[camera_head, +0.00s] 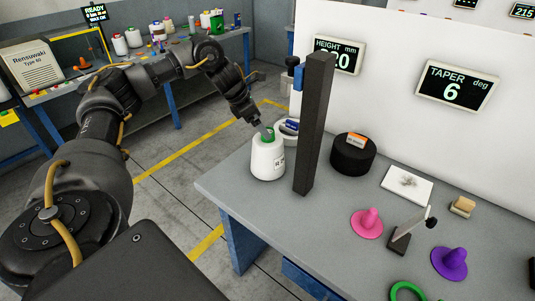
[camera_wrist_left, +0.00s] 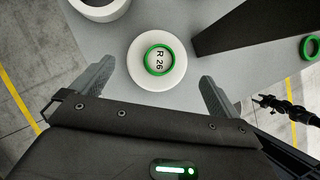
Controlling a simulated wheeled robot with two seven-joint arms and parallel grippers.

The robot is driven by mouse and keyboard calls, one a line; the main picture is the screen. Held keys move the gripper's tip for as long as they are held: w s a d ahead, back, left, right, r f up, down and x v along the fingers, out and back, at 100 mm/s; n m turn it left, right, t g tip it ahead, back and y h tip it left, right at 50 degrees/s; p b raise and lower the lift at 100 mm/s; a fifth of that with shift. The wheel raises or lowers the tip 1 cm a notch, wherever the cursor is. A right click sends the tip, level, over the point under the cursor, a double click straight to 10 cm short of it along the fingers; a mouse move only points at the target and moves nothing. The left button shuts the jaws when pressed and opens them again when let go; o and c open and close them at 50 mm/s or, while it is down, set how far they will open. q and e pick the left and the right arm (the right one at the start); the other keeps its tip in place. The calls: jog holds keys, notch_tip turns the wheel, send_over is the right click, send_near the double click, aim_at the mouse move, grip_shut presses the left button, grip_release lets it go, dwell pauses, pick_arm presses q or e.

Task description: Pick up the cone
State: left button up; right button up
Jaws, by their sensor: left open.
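A white yarn cone (camera_head: 268,160) with a green top ring stands upright near the table's left edge. In the left wrist view the same white cone (camera_wrist_left: 138,77) is seen from above, with "R 26" inside its green ring. My left gripper (camera_head: 266,131) is at the cone's top in the head view. In the left wrist view my left gripper (camera_wrist_left: 156,74) is open, with one finger on each side of the cone and visible gaps between. Whether the fingertips are above or level with the cone's top is hard to tell. My right gripper is not in view.
A dark upright post (camera_head: 314,125) stands close to the cone's right. A white ring-shaped item (camera_head: 287,138) is just behind the cone. A black round block (camera_head: 352,154), a pink cone (camera_head: 367,222) and a purple cone (camera_head: 450,263) are farther right on the table.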

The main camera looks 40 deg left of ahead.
pick_arm(q)
jog(key=shift+x, duration=1.2)
jog(key=shift+w+d+f+p, duration=0.1)
jog(key=shift+p, duration=0.35)
jog(key=p+x, duration=0.2)
jog(key=x, duration=0.2)
jog(key=shift+w+f, duration=0.25)
jog(key=shift+f, duration=0.05)
jog(key=shift+s, duration=0.1)
jog(key=shift+c, duration=1)
jog(key=shift+r, duration=0.1)
jog(key=c, duration=1.5)
jog(key=shift+w+r+b, duration=0.2)
jog(key=shift+r+b, duration=0.15)
jog(key=shift+r, duration=0.15)
notch_tip(320, 180, up, 11)
jog(key=b, duration=0.3)
jog(key=shift+d+f, duration=0.1)
jog(key=shift+f, duration=0.1)
jog(key=b, duration=0.1)
send_near(269, 129)
jog(key=r, duration=0.1)
jog(key=s+a, duration=0.6)
jog(key=s, duration=0.4)
jog(key=shift+s+a, duration=0.2)
jog(key=shift+s, duration=0.2)
